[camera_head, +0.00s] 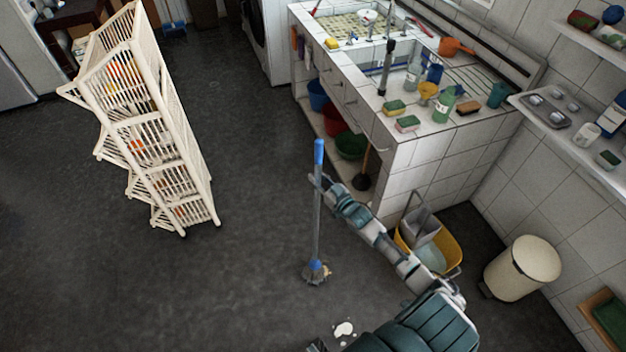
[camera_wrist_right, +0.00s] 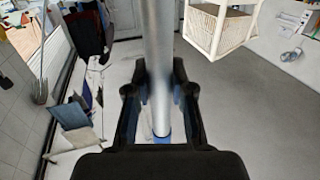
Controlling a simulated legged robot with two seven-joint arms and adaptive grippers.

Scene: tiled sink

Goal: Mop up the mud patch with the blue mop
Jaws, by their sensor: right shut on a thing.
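In the right wrist view, the grey pole (camera_wrist_right: 159,60) runs between the fingers of the right gripper (camera_wrist_right: 159,92). A small brownish patch (camera_head: 328,270), which looks like the mud, shows at the right edge of the mop head; the head may hide more of it. My left gripper is not in view.
A white patch (camera_head: 343,328) lies on the floor nearer me. A yellow mop bucket (camera_head: 448,246) and a cream bin (camera_head: 522,268) stand right. A tiled sink counter (camera_head: 428,150) is behind, a white rack (camera_head: 150,130) left. Floor between rack and mop is clear.

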